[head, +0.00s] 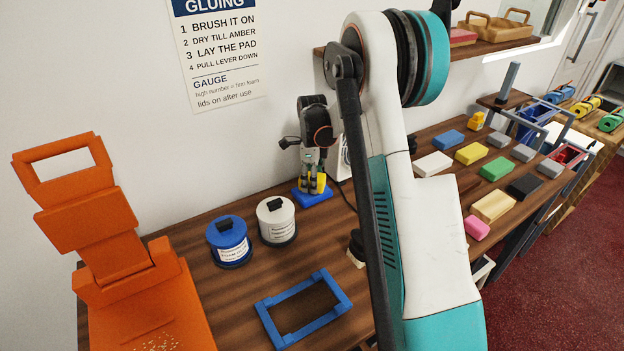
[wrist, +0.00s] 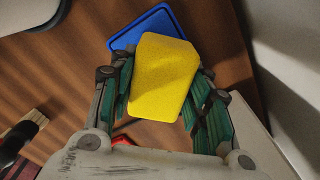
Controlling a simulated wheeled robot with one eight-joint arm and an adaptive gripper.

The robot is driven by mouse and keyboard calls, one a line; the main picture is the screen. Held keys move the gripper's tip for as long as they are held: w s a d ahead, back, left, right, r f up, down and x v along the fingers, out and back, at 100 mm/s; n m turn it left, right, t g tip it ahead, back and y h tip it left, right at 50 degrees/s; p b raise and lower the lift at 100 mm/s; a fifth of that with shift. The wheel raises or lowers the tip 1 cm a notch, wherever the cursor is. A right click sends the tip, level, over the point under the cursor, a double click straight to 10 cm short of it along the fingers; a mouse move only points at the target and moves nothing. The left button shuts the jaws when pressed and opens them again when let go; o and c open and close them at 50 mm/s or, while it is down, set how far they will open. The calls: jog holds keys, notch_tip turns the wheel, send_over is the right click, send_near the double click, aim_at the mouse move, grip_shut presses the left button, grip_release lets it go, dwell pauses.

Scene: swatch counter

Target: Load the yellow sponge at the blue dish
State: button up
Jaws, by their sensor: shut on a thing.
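The yellow sponge (wrist: 163,78) is between the two fingers of my gripper (wrist: 162,92), which is shut on it. In the head view the sponge (head: 320,183) shows as a small yellow patch at the fingertips of my gripper (head: 312,181), which points down. The blue dish (head: 313,195) lies on the counter right below. In the wrist view the dish (wrist: 150,26) shows behind the sponge, its far rim uncovered and its nearer part hidden. I cannot tell whether the sponge touches the dish.
A white jar (head: 276,222) and a blue jar (head: 229,241) stand left of the dish. A blue frame (head: 337,293) and an orange lever press (head: 140,290) are nearer. Several coloured blocks, including another yellow one (head: 471,153), lie to the right. The wall is close behind.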

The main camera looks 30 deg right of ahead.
jog(key=shift+f+b, duration=0.45)
jog(key=shift+f, duration=0.15)
dwell(1.8)
jog(key=shift+r, duration=0.1)
jog(key=shift+r+p, duration=1.95)
jog(key=shift+r, duration=1.55)
jog(key=shift+s+f, duration=0.1)
